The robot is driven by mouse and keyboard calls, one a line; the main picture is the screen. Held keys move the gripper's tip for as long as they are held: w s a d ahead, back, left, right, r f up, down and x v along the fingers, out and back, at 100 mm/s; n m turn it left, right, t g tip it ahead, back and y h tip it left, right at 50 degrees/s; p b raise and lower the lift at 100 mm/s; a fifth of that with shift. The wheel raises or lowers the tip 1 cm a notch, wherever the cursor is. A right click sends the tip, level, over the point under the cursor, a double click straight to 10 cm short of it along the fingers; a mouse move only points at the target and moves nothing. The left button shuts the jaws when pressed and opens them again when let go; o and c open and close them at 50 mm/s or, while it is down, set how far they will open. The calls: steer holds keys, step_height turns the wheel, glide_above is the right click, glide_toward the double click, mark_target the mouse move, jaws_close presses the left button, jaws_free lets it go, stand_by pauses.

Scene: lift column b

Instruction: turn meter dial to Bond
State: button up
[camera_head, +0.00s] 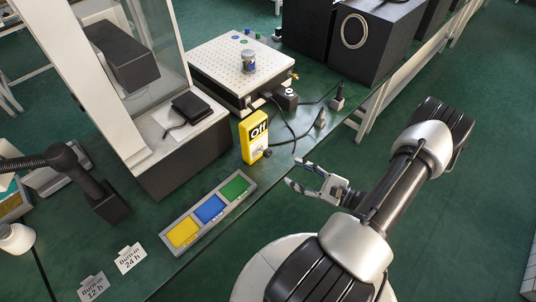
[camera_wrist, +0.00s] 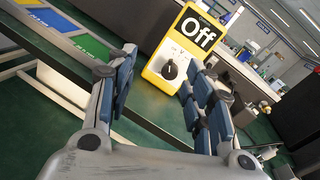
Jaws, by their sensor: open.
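The yellow meter (camera_head: 251,136) stands upright near the front edge of the green bench. It shows large in the wrist view (camera_wrist: 154,71), where its display reads "Off". Its black round dial (camera_wrist: 169,70) sits on a white panel below the display. My gripper (camera_head: 311,180) is open and empty, in front of and to the right of the meter in the head view. In the wrist view, my gripper's fingers (camera_wrist: 160,98) stand apart on either side, with the meter beyond and between them. The fingers do not touch the dial.
A tray with yellow, blue and green fields (camera_head: 208,211) lies left of my gripper. Cards labelled "Burn-in" (camera_head: 130,258) stand at lower left. A white perforated box (camera_head: 229,69) with a small jar stands behind the meter. Black cables and probes (camera_head: 321,119) lie right of the meter.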

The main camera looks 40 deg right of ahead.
mark_target(270, 154)
step_height(270, 154, down, 4)
steer(key=s+d+m+t+h, duration=0.1)
steer(key=s+d+m+h, duration=0.1)
steer(key=s+m+h, duration=0.1)
steer(key=shift+h, duration=0.3)
steer(key=w+b, duration=0.1)
steer(key=w, duration=0.5)
steer(key=w+a+b, duration=0.1)
steer(key=w, duration=0.5)
steer(key=w+b, duration=0.1)
steer(key=w, duration=0.4)
steer(key=shift+w+a+f, duration=0.15)
steer(key=shift+w+a, duration=0.1)
steer(key=shift+w, duration=0.15)
steer(key=shift+c, duration=0.2)
steer(key=c, duration=1)
steer(key=shift+m, duration=0.4)
steer(key=shift+c, duration=0.2)
steer(key=m, duration=0.5)
steer(key=shift+m, duration=0.3)
steer(key=m, duration=0.5)
steer(key=shift+d+m, duration=0.1)
steer(key=shift+m, duration=0.2)
steer(key=shift+o, duration=0.2)
